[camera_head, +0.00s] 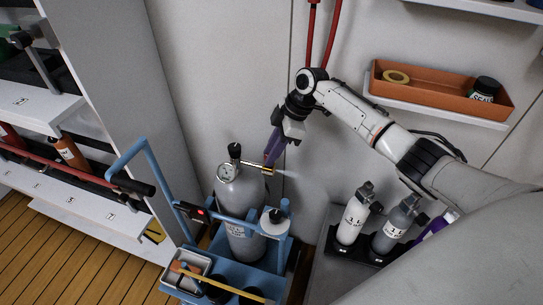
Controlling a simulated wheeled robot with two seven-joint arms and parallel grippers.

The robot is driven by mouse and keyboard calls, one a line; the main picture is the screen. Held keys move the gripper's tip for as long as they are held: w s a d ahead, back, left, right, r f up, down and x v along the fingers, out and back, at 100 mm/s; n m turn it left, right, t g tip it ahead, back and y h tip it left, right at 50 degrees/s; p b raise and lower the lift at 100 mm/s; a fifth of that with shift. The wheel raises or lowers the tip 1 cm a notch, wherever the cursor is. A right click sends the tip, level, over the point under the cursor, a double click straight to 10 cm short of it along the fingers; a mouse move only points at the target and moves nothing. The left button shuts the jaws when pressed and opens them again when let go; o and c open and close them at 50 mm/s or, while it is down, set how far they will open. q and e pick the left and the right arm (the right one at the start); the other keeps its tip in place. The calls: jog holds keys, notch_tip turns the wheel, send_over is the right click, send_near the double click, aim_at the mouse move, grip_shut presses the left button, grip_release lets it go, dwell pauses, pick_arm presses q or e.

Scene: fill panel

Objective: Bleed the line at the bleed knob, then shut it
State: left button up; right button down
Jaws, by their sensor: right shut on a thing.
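A grey gas cylinder (240,200) with a round gauge (227,172) and a black top knob stands upright in a blue cart. A thin brass line (256,164) runs right from its top. My right gripper (271,160) comes down from above with its purple fingers shut at the right end of this line. The bleed knob is hidden between the fingers. A faint white jet of mist comes from the line's end, to the right of the fingers. My left gripper is not in view.
The blue cart (170,213) has a tall handle on the left and a small tray in front. Several bottles (353,217) stand at the lower right. An orange tray (440,90) sits on a wall shelf. Shelves with red and orange items line the left.

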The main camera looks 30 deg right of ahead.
jog(key=shift+w+n+g+b, duration=0.2)
jog(key=shift+n+g+b, duration=0.5)
jog(key=shift+n+b, duration=1.15)
jog(key=shift+n, duration=0.25)
jog(key=c, duration=1.5)
grip_release()
jog(key=v, duration=1)
jog(key=shift+d+r, duration=0.15)
jog(key=shift+d, duration=0.05)
